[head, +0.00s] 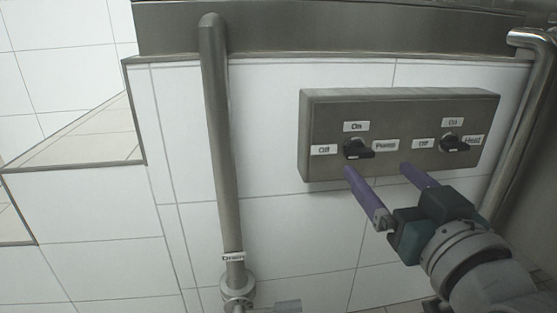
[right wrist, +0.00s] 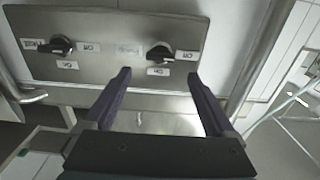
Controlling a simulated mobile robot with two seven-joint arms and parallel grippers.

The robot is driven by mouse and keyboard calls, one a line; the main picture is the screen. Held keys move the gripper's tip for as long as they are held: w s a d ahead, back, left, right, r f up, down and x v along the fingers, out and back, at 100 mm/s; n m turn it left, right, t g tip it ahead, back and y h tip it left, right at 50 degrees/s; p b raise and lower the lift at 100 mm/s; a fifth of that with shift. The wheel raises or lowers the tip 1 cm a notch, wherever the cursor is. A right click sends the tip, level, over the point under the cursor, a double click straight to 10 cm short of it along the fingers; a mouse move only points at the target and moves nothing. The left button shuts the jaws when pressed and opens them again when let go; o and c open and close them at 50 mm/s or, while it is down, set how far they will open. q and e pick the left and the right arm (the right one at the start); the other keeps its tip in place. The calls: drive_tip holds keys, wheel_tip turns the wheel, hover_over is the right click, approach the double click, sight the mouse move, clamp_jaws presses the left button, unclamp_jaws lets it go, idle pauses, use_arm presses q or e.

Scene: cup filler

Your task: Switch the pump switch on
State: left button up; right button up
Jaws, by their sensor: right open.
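The pump switch (head: 357,149) is a black knob on the left half of a grey metal panel (head: 400,105). Labels around it read Off on its left, On above and Pump on its right; its handle points right. My right gripper (head: 377,169) has purple fingers, open and empty, with tips at the panel's lower edge, below and right of the pump switch. In the right wrist view, the pump switch (right wrist: 160,54) shows between and beyond the fingertips (right wrist: 160,78). I see no contact. My left gripper is not in view.
The heat switch (head: 455,143), a similar black knob, is on the panel's right half. A vertical drain pipe (head: 220,150) with a valve (head: 237,290) stands left of the panel. Another pipe (head: 520,130) is at the right. White tiled wall (head: 270,220) lies between.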

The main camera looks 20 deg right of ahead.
sight(363, 154)
drive_tip(key=b+x, duration=0.2)
drive_tip(key=x, duration=0.4)
drive_tip(key=shift+f, duration=0.1)
drive_tip(key=shift+w+b, duration=0.35)
drive_tip(key=shift+c, duration=0.2)
drive_tip(key=c, duration=1.3)
